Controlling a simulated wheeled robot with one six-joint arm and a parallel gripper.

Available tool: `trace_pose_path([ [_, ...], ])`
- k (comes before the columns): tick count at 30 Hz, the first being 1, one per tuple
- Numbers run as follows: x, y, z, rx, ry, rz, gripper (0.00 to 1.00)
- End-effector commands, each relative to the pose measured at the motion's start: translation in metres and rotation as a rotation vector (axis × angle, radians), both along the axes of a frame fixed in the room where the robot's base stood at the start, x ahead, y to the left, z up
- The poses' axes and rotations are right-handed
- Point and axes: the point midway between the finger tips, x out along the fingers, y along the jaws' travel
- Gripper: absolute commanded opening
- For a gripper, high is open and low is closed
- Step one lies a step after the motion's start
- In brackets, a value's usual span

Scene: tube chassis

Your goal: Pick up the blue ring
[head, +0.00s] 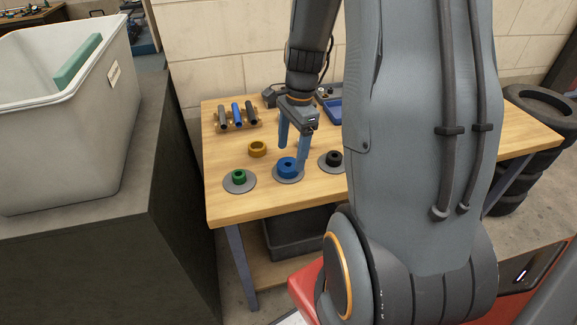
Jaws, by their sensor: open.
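The blue ring (287,166) lies on a round grey base on the wooden table, near its front edge. My gripper (293,158) hangs over it, pointing down, with its two blue fingers apart. One finger stands behind and to the left of the ring, the other reaches down at its right side. I cannot tell whether either finger touches the ring. Nothing shows held between the fingers.
A green ring (239,176) on a grey base is to the left, a black ring (334,157) on another to the right. A rack of handles (237,117) is at the back left.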

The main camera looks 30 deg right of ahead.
Motion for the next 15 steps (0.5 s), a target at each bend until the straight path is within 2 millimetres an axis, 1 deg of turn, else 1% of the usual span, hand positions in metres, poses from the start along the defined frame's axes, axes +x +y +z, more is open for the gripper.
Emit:
trace_pose_path([
  [3, -0.002, 0.005, -0.014, 0.001, 0.005, 0.001, 0.72],
  [7, -0.001, 0.007, -0.029, 0.001, 0.003, 0.001, 0.72],
  [10, 0.000, 0.008, -0.036, 0.000, 0.002, 0.002, 0.72],
  [15, 0.000, 0.008, -0.038, -0.001, 0.000, 0.001, 0.72],
])
